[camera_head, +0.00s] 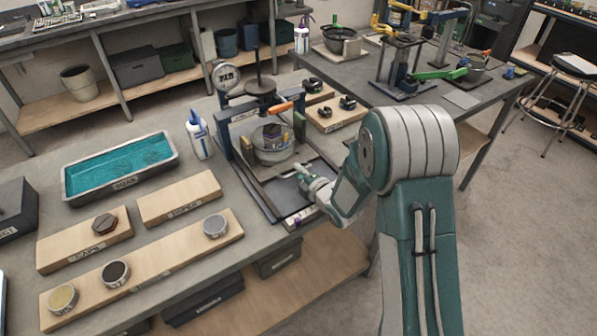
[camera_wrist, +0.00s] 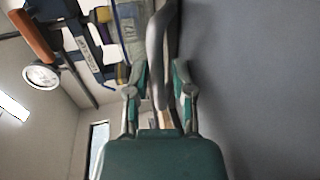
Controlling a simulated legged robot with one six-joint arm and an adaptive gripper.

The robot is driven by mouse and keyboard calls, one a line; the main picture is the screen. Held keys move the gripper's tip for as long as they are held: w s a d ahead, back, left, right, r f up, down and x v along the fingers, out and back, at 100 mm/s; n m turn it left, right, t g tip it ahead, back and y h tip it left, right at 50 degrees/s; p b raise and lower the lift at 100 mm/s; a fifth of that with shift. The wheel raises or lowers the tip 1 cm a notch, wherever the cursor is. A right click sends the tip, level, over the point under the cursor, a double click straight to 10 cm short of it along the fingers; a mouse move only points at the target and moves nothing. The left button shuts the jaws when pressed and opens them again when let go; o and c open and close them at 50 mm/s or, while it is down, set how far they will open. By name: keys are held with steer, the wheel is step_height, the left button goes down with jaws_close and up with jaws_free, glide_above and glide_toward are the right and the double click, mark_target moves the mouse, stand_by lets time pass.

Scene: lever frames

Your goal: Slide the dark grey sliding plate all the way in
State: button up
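The dark grey sliding plate (camera_head: 280,192) lies low at the front of the press frame (camera_head: 228,145), sticking out toward the bench's front edge. A round metal pot (camera_head: 274,152) stands behind it, inside the frame. My gripper (camera_head: 304,176) is over the plate's right front part and hides some of it. In the wrist view my gripper (camera_wrist: 160,75) has its fingers apart, with a curved grey bar (camera_wrist: 157,40) between them. A plain grey surface fills that view's right side.
An orange-handled lever (camera_head: 280,107) and a round gauge (camera_head: 226,77) are on the press. A white bottle (camera_head: 199,136), a teal-filled tray (camera_head: 120,167) and wooden boards (camera_head: 180,198) stand to the left. A second bench (camera_head: 400,100) is behind my arm.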

mark_target(284, 157)
steer(key=shift+w+a, duration=0.2)
steer(key=shift+a, duration=0.15)
jaws_close()
steer(key=shift+r+x, duration=0.15)
steer(key=shift+x, duration=0.85)
steer(key=shift+r+x, duration=0.2)
steer(key=shift+x, duration=0.8)
steer(key=shift+r+x, duration=0.15)
steer(key=shift+x, duration=0.8)
steer(key=shift+w, duration=0.15)
jaws_free()
steer(key=shift+f, duration=0.1)
steer(key=shift+w, duration=0.1)
